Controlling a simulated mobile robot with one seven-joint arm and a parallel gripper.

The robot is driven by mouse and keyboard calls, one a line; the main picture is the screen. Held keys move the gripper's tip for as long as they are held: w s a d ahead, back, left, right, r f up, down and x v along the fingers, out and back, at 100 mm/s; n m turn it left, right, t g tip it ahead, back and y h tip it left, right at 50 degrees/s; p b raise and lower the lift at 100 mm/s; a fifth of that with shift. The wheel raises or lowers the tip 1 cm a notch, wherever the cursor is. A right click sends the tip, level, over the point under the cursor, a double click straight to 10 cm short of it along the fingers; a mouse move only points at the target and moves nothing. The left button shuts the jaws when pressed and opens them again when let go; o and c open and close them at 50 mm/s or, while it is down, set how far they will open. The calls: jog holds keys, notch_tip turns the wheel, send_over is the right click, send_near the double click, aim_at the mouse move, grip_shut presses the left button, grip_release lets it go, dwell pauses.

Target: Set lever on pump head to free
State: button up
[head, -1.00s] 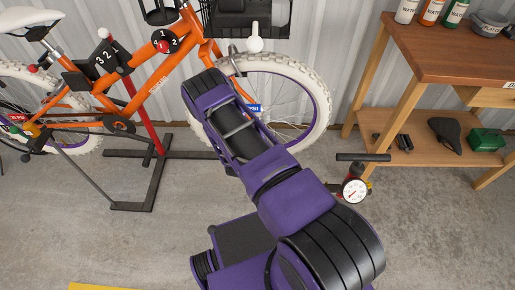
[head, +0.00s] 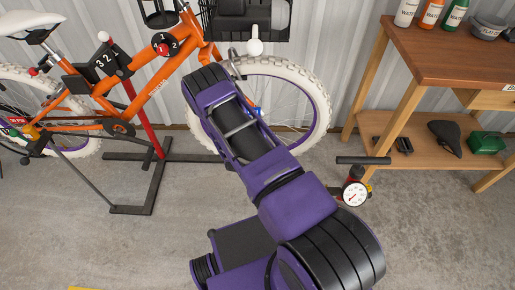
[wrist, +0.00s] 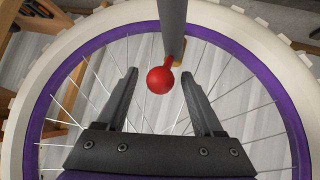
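The wrist view shows a red ball knob (wrist: 160,80) on a short stem at the lower end of a grey bar (wrist: 172,28). A small brass-coloured piece (wrist: 180,62) sits beside the stem. I cannot tell for certain whether this is the pump head's lever. My gripper (wrist: 158,75) is open, with one finger on each side of the knob; no contact is visible. The floor pump (head: 355,190), with its white round gauge and black handle, stands right of the front wheel. In the head view my arm hides my gripper and part of the wheel.
The front wheel (head: 318,90) has a white tyre and purple rim; its spokes lie behind my fingers in the wrist view. The orange bike (head: 150,95) is on a stand. A wooden workbench (head: 455,50) stands right. Open concrete floor lies in front.

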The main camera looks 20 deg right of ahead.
jog(key=shift+r, duration=0.1)
jog(key=p+v, duration=0.2)
jog(key=v, duration=1.5)
jog(key=shift+s, duration=0.15)
